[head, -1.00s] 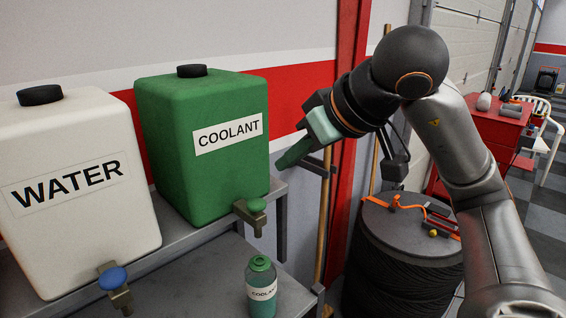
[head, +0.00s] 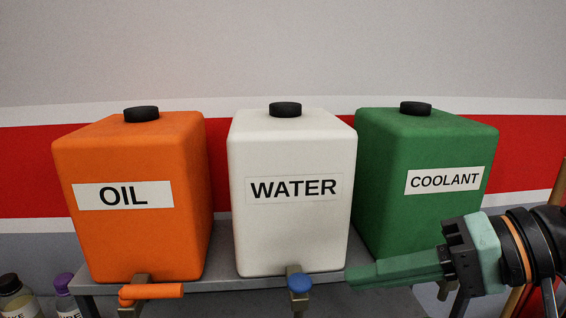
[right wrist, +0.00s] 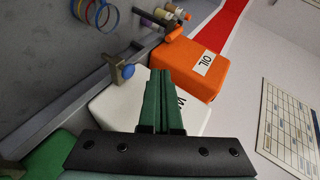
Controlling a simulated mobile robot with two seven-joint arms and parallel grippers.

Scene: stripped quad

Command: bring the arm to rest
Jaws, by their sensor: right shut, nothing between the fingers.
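My right gripper (head: 350,277) comes in from the right edge of the head view, its green fingers pointing left. It is in front of the lower part of the green coolant tank (head: 385,165) and hides that tank's tap. The fingers are together with nothing seen between them. In the right wrist view the closed fingers (right wrist: 158,72) show in front of the white water tank (right wrist: 112,108). I cannot tell the gap between the fingers and the tanks. My left gripper is not in view.
An orange oil tank (head: 190,220) with an orange tap handle (head: 155,291) and the white water tank (head: 290,225) with a blue tap (head: 299,282) stand on a grey shelf (head: 222,262). Bottles (head: 14,297) show at lower left. A wall chart (right wrist: 288,130) shows in the wrist view.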

